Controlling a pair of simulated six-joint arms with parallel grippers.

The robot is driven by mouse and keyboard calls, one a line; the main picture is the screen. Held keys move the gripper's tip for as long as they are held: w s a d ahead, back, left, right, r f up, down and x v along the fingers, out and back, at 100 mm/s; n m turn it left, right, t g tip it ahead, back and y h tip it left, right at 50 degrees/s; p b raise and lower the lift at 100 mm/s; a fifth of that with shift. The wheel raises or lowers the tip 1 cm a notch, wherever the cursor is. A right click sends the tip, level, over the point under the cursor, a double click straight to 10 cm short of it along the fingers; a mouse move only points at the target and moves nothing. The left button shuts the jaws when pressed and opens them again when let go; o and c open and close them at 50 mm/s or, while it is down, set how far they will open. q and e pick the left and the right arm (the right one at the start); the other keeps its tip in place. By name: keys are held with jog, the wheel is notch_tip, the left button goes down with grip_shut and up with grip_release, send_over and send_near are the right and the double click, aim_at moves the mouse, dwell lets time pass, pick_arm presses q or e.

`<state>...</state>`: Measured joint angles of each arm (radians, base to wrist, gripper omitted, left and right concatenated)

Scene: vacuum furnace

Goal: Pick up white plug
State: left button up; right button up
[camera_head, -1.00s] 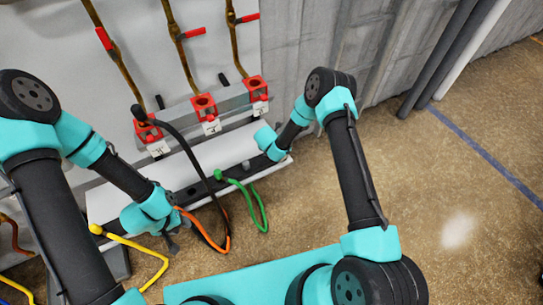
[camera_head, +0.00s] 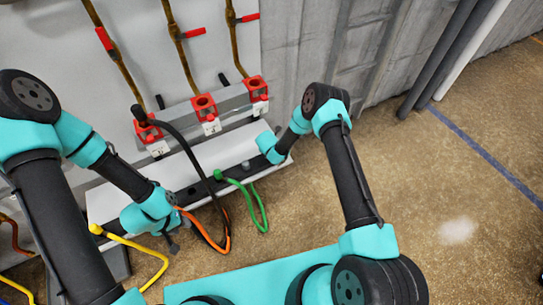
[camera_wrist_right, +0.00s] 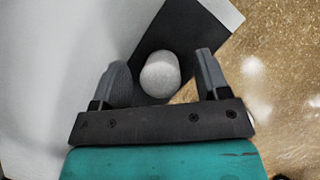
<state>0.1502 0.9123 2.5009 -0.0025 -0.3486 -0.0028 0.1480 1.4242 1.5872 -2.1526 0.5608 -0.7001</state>
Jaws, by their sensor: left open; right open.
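The white plug (camera_wrist_right: 160,75) shows in the right wrist view as a pale rounded end above a dark strip. It stands between the two grey fingers of my right gripper (camera_wrist_right: 161,62), which is open with a gap on either side of it. In the head view, my right wrist covers the plug and the right fingers, so neither is clear there. My left gripper (camera_head: 173,244) is at the lower left of the head view, near the front of the white ledge and the orange cable, with its fingers partly hidden.
A white ledge (camera_head: 104,204) with a dark strip holds a green plug (camera_head: 218,174) and a yellow plug (camera_head: 95,229) with cables. Red sockets (camera_head: 204,104) line the bar behind, one with a black cable (camera_head: 180,138). Floor at right is clear.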

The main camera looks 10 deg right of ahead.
jog(key=shift+c, duration=0.5)
jog(key=c, duration=1)
jog(key=shift+r, duration=0.1)
jog(key=shift+r, duration=0.45)
jog(key=r, duration=0.6)
jog(key=shift+s+a, duration=0.1)
jog(key=shift+s, duration=0.1)
jog(key=s+a, duration=0.3)
jog(key=s, duration=0.2)
jog(key=s+a, duration=0.3)
jog(key=s, duration=0.2)
jog(key=s+a, duration=0.3)
jog(key=s, duration=0.2)
jog(key=shift+s, duration=0.1)
